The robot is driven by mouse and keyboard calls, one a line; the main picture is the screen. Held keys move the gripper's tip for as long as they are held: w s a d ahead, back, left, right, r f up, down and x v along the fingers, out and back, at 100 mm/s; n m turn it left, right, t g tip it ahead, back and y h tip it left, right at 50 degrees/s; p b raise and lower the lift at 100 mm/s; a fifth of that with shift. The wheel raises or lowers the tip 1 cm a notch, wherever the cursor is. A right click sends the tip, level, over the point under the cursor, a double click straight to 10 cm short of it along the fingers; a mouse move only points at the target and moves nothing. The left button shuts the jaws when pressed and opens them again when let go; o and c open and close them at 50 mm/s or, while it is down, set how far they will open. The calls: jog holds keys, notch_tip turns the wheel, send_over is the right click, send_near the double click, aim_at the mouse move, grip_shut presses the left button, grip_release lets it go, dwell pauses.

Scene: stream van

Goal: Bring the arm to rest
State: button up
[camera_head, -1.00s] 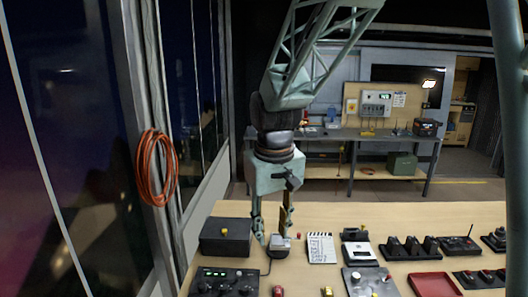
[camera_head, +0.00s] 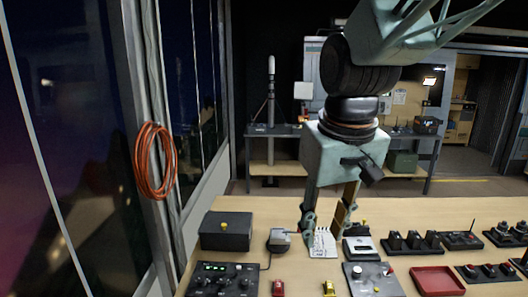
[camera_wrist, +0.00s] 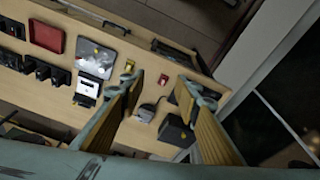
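My gripper (camera_head: 326,222) hangs pointing down above the wooden table (camera_head: 400,210), in the middle of the head view. Its two fingers are spread apart with nothing between them. The slate-like white card (camera_head: 322,243) lies on the table behind or below the fingers and is partly covered. In the wrist view my gripper (camera_wrist: 165,92) also shows open, with the table top and a small red toy car (camera_wrist: 163,79) seen between the fingers.
A black box (camera_head: 226,232) with a yellow button and a control panel (camera_head: 222,279) stand at the left. A grey device (camera_head: 279,240), a red tray (camera_head: 437,281) and several switch units sit on the table. An orange cable coil (camera_head: 155,162) hangs on the left wall.

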jog(key=s+d+f+m+b, duration=0.1)
jog(key=s+d, duration=0.3)
jog(key=s, duration=0.7)
jog(key=s+d+m+t+b, duration=0.1)
jog(key=s+d+b, duration=0.2)
jog(key=s, duration=0.8)
jog(key=shift+s+d+f+m+t+b, duration=0.3)
jog(key=shift+d+f+m, duration=0.1)
jog(key=shift+d, duration=0.4)
